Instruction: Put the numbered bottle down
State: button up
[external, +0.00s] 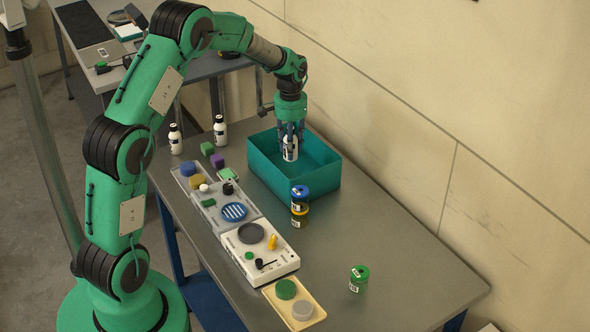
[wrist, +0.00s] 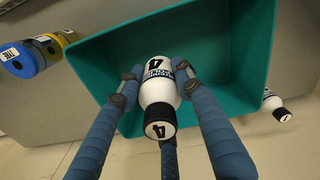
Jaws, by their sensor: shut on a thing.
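The numbered bottle (wrist: 158,88) is white with a black cap, and a black 4 shows on the cap and label in the wrist view. My gripper (external: 290,140) is shut on it and holds it upright, over or inside the teal bin (external: 325,187). The bottle also shows between my fingers in the external view (external: 290,153). The bin is open at the top and its floor (wrist: 215,75) looks empty around the bottle. I cannot tell whether the bottle touches the bin floor.
Two similar white bottles (external: 220,131) (external: 175,139) stand left of the bin. A blue-lidded jar (external: 300,192) stands before it with a yellow one. A green-lidded jar (external: 359,279), a white device (external: 258,250) and trays stand nearer. The table's right side is mostly clear.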

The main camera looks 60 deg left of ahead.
jog(key=shift+f+b, duration=0.3)
jog(key=shift+f, duration=1.9)
jog(key=shift+f+b, duration=0.4)
jog(key=shift+f, duration=2.05)
jog(key=shift+f, duration=0.15)
jog(key=o, duration=1.3)
jog(key=shift+c, duration=0.2)
notch_tip(320, 180, up, 11)
jog(key=shift+r+p, duration=0.2)
jog(key=shift+p, duration=0.7)
jog(key=shift+r, duration=0.45)
